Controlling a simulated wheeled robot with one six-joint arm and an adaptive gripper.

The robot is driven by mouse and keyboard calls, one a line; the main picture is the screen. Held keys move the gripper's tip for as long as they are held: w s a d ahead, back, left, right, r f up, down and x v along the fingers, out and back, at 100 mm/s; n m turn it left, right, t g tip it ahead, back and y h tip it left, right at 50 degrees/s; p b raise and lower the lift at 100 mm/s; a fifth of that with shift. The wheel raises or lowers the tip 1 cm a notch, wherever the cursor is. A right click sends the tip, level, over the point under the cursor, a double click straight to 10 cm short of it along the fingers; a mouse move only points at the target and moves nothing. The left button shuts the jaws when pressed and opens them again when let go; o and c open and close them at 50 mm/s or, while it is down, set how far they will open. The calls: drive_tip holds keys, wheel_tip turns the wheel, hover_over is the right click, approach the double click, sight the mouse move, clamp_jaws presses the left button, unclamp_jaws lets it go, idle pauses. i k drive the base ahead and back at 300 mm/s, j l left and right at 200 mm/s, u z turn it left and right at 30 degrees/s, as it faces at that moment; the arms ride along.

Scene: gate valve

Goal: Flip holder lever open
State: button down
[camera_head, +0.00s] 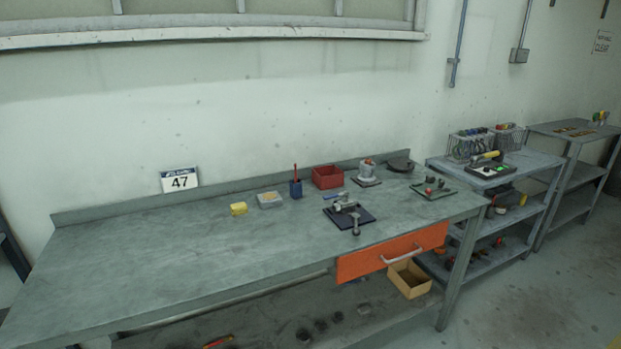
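A small metal holder (344,204) sits on a dark square base plate (364,217) on the grey workbench, near its front edge, right of the middle. A grey lever with a rounded end (356,228) extends from the holder toward the front edge of the bench. At this size I cannot tell how the lever joins the holder or whether it is clamped. My gripper is not in view.
The workbench (160,254) is clear on its left half. A yellow block (238,209), a clear box (269,200), a blue cup (296,188) and a red bin (327,177) stand behind the holder. An orange drawer (360,263) is below it. Shelves (520,165) stand right.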

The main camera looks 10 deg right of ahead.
sight(356, 217)
drive_tip(key=i+l, duration=0.25)
drive_tip(key=i, duration=0.2)
drive_tip(key=i+l, duration=0.25)
drive_tip(key=i, duration=0.25)
